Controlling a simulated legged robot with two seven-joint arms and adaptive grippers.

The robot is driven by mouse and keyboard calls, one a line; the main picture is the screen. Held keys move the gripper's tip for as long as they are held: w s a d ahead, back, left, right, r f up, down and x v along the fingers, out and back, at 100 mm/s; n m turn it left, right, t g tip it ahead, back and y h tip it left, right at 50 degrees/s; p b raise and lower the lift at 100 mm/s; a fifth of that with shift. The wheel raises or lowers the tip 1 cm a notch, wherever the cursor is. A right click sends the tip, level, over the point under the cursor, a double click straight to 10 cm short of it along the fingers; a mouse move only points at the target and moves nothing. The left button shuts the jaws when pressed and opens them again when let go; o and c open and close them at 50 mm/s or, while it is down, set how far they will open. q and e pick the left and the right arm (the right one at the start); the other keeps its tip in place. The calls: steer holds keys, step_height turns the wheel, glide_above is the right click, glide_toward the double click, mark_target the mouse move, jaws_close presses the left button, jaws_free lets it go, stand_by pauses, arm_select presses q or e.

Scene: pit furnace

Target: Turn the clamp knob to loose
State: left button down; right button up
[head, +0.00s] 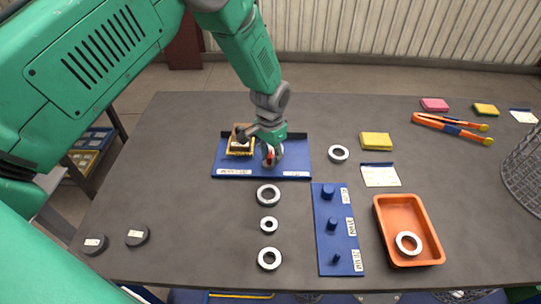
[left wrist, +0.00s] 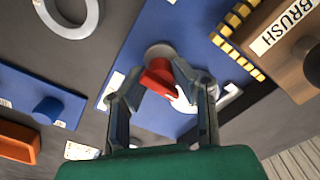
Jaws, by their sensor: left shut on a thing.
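The clamp knob (left wrist: 158,80) is red with a white pointer and sits on a round grey base on the blue panel (left wrist: 146,25). In the head view the knob (head: 268,157) shows at the middle of the blue panel (head: 225,171), partly hidden by my left gripper (head: 268,146). In the left wrist view my left gripper (left wrist: 152,88) has a finger on either side of the red knob and is shut on it. The label wording near the knob is too small to read. My right gripper is not in view.
A brush block (left wrist: 270,40) stands on the panel beside the knob, and it shows in the head view (head: 241,138). Several metal rings (head: 268,195), a blue peg board (head: 325,240) and an orange tray (head: 436,248) lie nearer. The table's left part is mostly clear.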

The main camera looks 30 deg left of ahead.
arm_select(q)
steer(key=shift+w+r, duration=0.25)
steer(key=shift+w, duration=0.2)
steer(key=c, duration=1.3)
jaws_free()
steer(key=shift+c, duration=0.2)
steer(key=shift+f, duration=0.15)
steer(key=shift+s, duration=0.1)
step_height(320, 180, up, 12)
steer(key=shift+f, duration=0.1)
